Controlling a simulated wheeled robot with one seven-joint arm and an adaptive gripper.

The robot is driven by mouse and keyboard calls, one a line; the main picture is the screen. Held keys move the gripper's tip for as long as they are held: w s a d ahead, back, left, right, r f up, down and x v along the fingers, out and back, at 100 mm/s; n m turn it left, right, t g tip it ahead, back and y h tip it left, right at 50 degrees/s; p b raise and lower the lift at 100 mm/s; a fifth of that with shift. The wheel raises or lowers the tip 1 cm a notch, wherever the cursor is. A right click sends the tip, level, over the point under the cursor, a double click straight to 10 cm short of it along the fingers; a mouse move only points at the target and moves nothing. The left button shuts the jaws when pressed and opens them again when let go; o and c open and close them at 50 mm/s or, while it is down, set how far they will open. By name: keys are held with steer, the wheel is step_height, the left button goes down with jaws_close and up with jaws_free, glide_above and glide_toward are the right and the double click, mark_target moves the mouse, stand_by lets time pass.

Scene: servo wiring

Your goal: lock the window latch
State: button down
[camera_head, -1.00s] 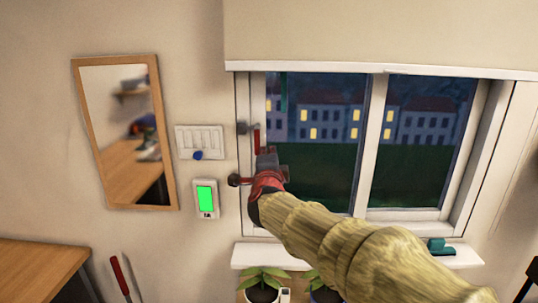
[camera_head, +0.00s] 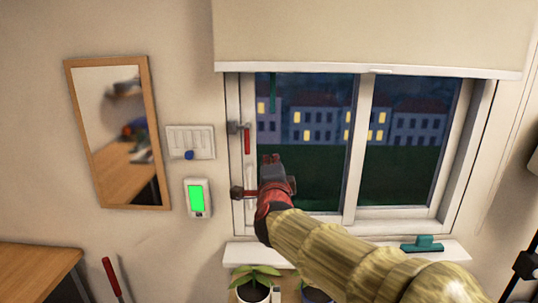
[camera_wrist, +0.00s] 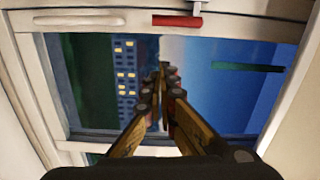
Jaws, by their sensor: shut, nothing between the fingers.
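The window latch (camera_head: 247,139) has a red handle that hangs straight down on the left side of the window frame, beside a dark mount. In the wrist view the red handle (camera_wrist: 177,20) lies across the top of the picture, on the white frame. My gripper (camera_head: 271,160) is below and to the right of the handle, in front of the left pane, apart from the handle. In the wrist view my gripper's fingers (camera_wrist: 162,70) come together at the tips with nothing between them.
A white sill (camera_head: 240,252) runs below the window, with a teal squeegee-like tool (camera_head: 423,244) on it. Potted plants (camera_head: 255,280) stand lower down. A switch panel (camera_head: 190,142), a green-screened device (camera_head: 197,198) and a mirror (camera_head: 120,130) hang on the left wall.

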steer(key=s, duration=0.4)
steer(key=shift+s+d+r+p, duration=0.1)
steer(key=shift+s+d+p, duration=0.1)
steer(key=shift+d+p, duration=0.15)
